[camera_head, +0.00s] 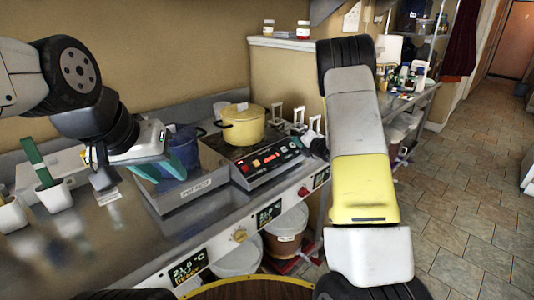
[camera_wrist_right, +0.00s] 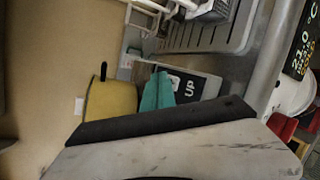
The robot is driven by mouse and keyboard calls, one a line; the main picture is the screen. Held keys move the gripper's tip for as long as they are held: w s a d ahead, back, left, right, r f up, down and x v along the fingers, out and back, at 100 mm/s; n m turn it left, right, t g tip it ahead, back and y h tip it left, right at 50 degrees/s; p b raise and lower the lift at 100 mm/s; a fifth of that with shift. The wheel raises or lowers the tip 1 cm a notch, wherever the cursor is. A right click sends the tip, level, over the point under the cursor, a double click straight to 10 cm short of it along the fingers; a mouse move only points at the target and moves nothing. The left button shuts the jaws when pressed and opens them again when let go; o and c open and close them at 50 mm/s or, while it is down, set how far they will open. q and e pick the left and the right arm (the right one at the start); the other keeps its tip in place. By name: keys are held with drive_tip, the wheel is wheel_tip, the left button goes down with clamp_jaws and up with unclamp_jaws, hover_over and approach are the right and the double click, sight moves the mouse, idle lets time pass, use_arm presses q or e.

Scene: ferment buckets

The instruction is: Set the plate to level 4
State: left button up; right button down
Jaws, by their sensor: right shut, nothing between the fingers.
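The plate (camera_head: 238,153) is a dark-topped cooker with a sloped control panel (camera_head: 268,164) showing red lights and buttons, too small to read. A yellow pot (camera_head: 242,127) stands on it. In the right wrist view the yellow pot (camera_wrist_right: 110,108) is beside my right gripper (camera_wrist_right: 160,80), whose teal fingers are shut and empty. Their tips are close to a panel marked "UP" (camera_wrist_right: 190,86); I cannot tell whether they touch it.
White rack frames (camera_head: 300,116) stand right of the plate. A white cup with a green-handled tool (camera_head: 38,165) is at far left. Buckets (camera_head: 284,232) sit below the counter.

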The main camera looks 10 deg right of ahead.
drive_tip(key=shift+w+a+f, duration=0.15)
drive_tip(key=shift+f, duration=0.3)
idle(0.5)
drive_tip(key=shift+r, duration=0.15)
drive_tip(key=shift+s+d+r, duration=0.25)
drive_tip(key=shift+s+r, duration=0.1)
drive_tip(key=shift+r, duration=0.35)
drive_tip(key=shift+s+d+r, duration=0.3)
drive_tip(key=shift+s+r, duration=0.1)
drive_tip(key=shift+r, duration=0.45)
drive_tip(key=shift+s+d+r, duration=0.3)
drive_tip(key=shift+s+r, duration=0.05)
drive_tip(key=shift+r, duration=0.55)
drive_tip(key=shift+s+d+r, duration=0.3)
drive_tip(key=shift+s+r, duration=0.1)
drive_tip(key=shift+r, duration=0.45)
